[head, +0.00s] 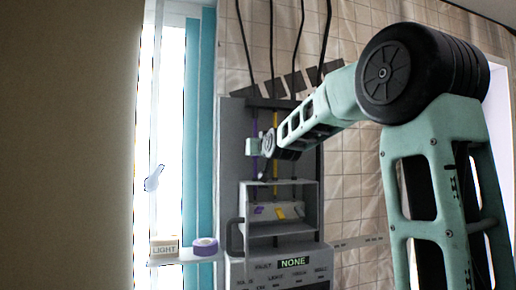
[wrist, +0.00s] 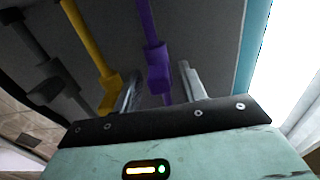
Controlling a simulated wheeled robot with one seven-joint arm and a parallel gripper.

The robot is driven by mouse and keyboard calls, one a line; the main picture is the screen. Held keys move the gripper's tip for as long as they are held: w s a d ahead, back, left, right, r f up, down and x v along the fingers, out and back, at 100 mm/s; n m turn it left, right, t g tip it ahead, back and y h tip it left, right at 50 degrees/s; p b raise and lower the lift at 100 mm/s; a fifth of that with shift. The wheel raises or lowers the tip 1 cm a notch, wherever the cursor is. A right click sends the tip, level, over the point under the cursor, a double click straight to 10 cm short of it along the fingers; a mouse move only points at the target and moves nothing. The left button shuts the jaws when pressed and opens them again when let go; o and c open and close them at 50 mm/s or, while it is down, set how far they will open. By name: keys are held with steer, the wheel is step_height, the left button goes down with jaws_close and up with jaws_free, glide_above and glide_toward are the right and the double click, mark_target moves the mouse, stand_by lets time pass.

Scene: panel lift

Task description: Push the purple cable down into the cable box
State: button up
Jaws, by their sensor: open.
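The purple cable (wrist: 147,20) hangs down the grey panel in the wrist view, with a thicker purple block (wrist: 159,77) on it. My gripper (wrist: 158,82) is open, with one grey finger on each side of the purple block and visible gaps between. In the head view my gripper (head: 257,148) is at the upper part of the grey cabinet, and a short piece of the purple cable (head: 254,166) shows beside it. What seems to be the cable box (head: 291,212), with purple and yellow marks on its front, sits lower on a shelf.
A yellow cable (wrist: 88,40) with a yellow block hangs next to the purple one, with dark cables (wrist: 35,45) beyond. A display (head: 293,263) reading "NONE" is below the shelf. A small ledge (head: 185,257) holds a LIGHT-marked block and a purple roll.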

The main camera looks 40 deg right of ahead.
jaws_close()
step_height(320, 180, down, 5)
steer(key=b, duration=0.4)
steer(key=shift+r+b, duration=0.2)
steer(key=shift+b, duration=0.15)
steer(key=shift+f, duration=0.1)
jaws_free()
